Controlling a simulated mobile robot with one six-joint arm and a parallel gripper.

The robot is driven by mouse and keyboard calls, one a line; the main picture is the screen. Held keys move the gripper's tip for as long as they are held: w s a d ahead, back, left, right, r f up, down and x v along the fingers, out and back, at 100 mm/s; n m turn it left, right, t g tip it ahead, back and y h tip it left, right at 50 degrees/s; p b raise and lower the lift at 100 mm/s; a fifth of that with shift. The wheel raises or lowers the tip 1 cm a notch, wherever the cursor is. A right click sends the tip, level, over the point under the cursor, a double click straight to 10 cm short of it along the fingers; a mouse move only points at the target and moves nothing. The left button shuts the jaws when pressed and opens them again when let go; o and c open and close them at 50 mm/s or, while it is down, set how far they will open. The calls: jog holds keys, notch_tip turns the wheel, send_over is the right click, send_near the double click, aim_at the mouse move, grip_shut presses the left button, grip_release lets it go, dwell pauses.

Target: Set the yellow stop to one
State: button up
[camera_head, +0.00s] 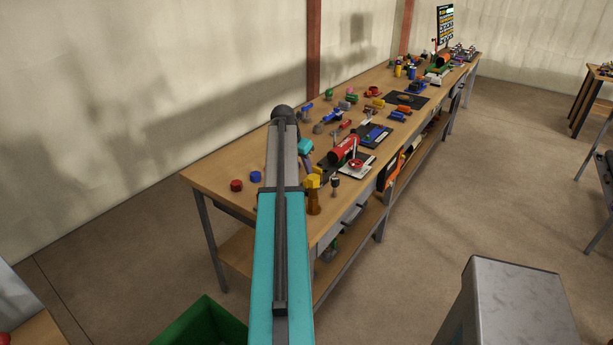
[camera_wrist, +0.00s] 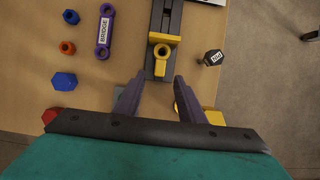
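The yellow stop (camera_wrist: 164,39) sits across a dark rail (camera_wrist: 173,18) in the wrist view, with a rounded yellow part at its lower side. My gripper (camera_wrist: 158,84) is open and empty. Its two purple fingers are apart, just below the stop in the picture, on either side of the rail's near end. I see no contact with the stop. Any scale marks or numbers on the rail are not readable. In the head view my gripper (camera_head: 308,158) is small, over the near end of the workbench, and partly hidden by my arm.
A purple link marked BRIDGE (camera_wrist: 104,32) and blue and red nuts lie left of the rail. A black hexagonal piece (camera_wrist: 211,58) lies right of it. A yellow piece (camera_wrist: 214,118) is partly hidden by my gripper. The workbench (camera_head: 222,180) holds many parts farther back.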

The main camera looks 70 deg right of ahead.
aim_at(306, 180)
jog(key=shift+p+x, duration=0.85)
jog(key=shift+x, duration=2.45)
grip_shut()
